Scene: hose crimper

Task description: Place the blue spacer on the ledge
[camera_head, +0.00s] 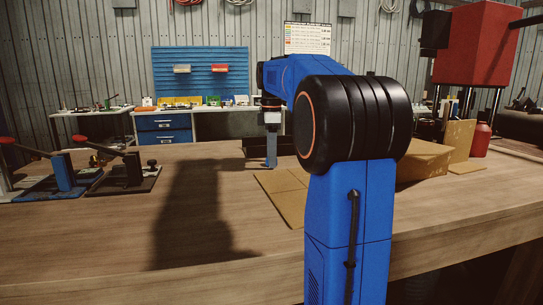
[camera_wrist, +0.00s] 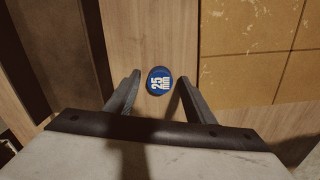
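The blue spacer (camera_wrist: 159,81) is a small round disc with white "25 mm" lettering. In the wrist view it lies on the wooden tabletop, between the tips of my gripper (camera_wrist: 159,78). The two fingers stand apart, with a gap on each side of the spacer; I cannot tell how far above it they are. In the head view my gripper (camera_head: 271,160) points down near the far side of the table, and I cannot make out the spacer there. I cannot tell which surface is the ledge.
A flat brown board (camera_head: 285,194) lies beside the gripper. A cardboard box (camera_head: 425,160) and a red bottle (camera_head: 481,140) stand at right, near a red machine (camera_head: 476,45). A dark tray (camera_head: 243,147) is behind. Clamps (camera_head: 125,171) stand at left. The front left tabletop is clear.

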